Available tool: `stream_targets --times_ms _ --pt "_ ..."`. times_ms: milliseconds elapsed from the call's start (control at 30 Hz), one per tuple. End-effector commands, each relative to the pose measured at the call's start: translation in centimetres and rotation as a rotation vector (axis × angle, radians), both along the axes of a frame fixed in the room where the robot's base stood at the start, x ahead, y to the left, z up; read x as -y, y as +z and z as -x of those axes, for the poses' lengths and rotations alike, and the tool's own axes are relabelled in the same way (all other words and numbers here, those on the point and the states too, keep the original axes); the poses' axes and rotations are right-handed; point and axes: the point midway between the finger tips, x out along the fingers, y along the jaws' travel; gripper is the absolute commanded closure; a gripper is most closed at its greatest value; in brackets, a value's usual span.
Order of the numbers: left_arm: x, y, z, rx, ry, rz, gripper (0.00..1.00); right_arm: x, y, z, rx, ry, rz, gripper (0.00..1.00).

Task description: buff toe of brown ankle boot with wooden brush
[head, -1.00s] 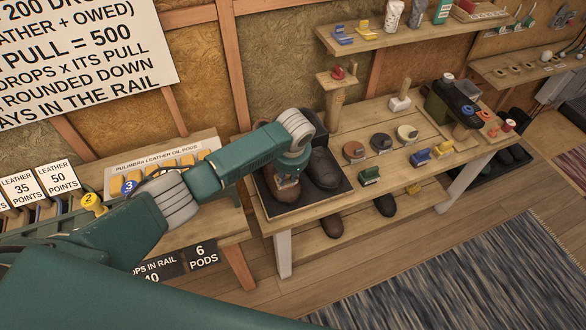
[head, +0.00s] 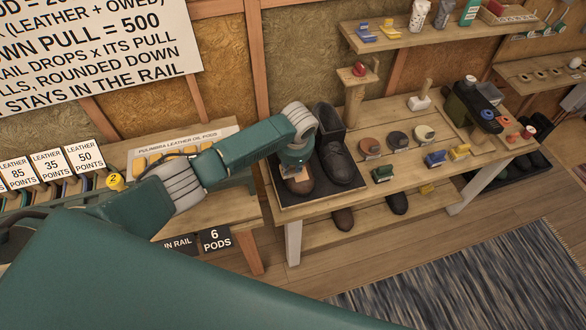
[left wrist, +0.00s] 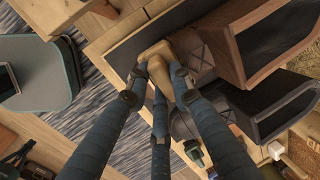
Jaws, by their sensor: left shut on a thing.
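The brown ankle boot (head: 305,186) stands on a dark mat (head: 283,197) at the left end of the workbench, toe toward me. It also shows in the left wrist view (left wrist: 245,45). My left gripper (head: 296,168) is over its toe, shut on the wooden brush. In the left wrist view my left gripper's fingers (left wrist: 160,72) close around the pale wooden brush (left wrist: 150,50), which is against or very near the boot's front. Its bristles are hidden, so contact is unclear. My right gripper is not in view.
A black boot (head: 341,162) stands right beside the brown one. Polish tins (head: 398,139), a green brush (head: 383,174) and other coloured brushes lie farther right on the bench. More shoes (head: 343,219) are on the lower shelf. A patterned rug (head: 470,270) covers the floor.

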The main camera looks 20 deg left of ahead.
Motion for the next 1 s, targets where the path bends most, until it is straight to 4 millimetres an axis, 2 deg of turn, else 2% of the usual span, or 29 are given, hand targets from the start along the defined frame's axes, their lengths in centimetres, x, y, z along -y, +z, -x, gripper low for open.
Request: stream_targets --times_ms 1000 --pt "5.2 0.2 -3.4 0.001 0.000 0.000 0.99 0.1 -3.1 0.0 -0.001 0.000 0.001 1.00"
